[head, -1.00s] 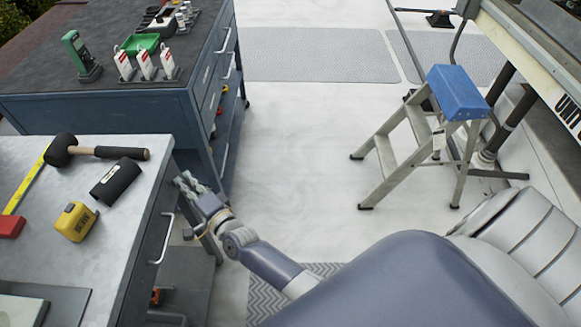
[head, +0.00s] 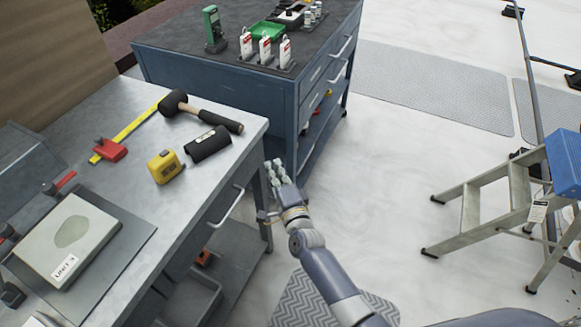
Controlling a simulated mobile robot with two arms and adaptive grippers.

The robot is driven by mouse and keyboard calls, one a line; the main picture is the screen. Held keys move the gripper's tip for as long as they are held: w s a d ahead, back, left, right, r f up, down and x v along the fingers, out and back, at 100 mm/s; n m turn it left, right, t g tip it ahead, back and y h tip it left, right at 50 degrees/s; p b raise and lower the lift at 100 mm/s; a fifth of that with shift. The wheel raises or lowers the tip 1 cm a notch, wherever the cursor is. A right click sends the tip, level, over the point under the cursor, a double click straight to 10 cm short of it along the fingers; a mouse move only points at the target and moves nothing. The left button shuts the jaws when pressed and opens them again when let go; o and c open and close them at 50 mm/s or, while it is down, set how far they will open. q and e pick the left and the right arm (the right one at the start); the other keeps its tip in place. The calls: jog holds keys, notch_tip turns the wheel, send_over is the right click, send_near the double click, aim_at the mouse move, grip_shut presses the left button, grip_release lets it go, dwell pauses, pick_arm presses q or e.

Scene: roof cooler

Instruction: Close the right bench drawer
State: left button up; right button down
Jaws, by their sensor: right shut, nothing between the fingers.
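The grey metal workbench (head: 130,113) fills the left of the head view. Its right drawer (head: 213,213) is under the top's right edge, with a silver bar handle (head: 228,206). No drawer interior shows, and the front looks about flush with the bench. My right gripper (head: 274,170) is shut and empty, just beyond the bench's far right corner, past the handle and apart from it. My left gripper is out of view.
A blue tool cabinet (head: 215,88) stands close behind my right gripper. A mallet (head: 205,113), black cylinder (head: 208,143) and yellow tape measure (head: 165,166) lie on the bench. A stepladder (head: 510,205) stands at right.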

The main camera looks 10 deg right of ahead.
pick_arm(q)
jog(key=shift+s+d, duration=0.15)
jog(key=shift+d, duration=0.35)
pick_arm(e)
jog(key=s+d, duration=0.2)
jog(key=s, duration=0.8)
jog(key=shift+d, duration=0.3)
